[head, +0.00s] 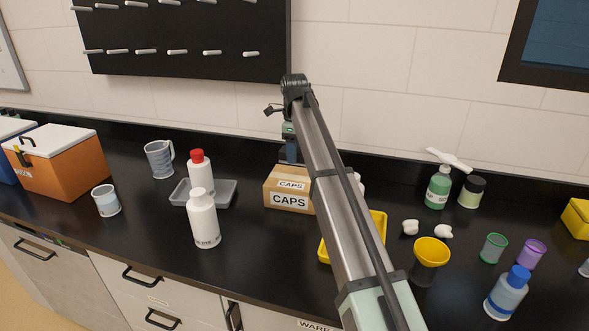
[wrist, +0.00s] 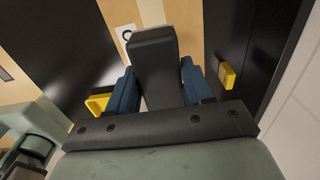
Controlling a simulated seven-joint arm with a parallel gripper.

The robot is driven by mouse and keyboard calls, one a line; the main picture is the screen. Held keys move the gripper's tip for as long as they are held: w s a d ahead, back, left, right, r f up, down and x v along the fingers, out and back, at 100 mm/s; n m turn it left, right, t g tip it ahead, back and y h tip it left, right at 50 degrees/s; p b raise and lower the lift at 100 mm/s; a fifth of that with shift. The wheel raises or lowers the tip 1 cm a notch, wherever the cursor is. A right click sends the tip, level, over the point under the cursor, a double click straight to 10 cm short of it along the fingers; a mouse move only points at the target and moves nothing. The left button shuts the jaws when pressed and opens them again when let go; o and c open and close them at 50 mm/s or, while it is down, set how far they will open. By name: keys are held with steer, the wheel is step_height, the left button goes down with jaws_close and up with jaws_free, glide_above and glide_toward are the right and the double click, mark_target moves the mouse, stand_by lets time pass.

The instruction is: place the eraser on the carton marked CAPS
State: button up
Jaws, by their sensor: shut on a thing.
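The carton marked CAPS (head: 288,201) is a tan cardboard box on the black counter, with white labels on its top and front. Its tan surface (wrist: 186,32) also fills the upper middle of the wrist view. My gripper (head: 291,155) is over the carton's back part, pointing down. In the wrist view its blue fingers (wrist: 158,88) are shut on a dark grey block, which looks like the eraser (wrist: 153,48). The eraser overlaps the carton there; I cannot tell whether they touch. In the head view I cannot make out the eraser.
A yellow tray (head: 325,251) lies right of the carton, partly behind my arm. A grey tray (head: 223,196), a red-capped bottle (head: 199,174) and a white bottle (head: 204,222) stand left. A yellow funnel (head: 431,252) is at the right. The counter in front of the carton is clear.

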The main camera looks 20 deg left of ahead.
mark_target(294, 178)
steer(key=shift+f, duration=2.9)
steer(key=shift+f, duration=0.1)
steer(key=o, duration=1)
step_height(294, 178, up, 12)
steer(key=shift+r, duration=0.15)
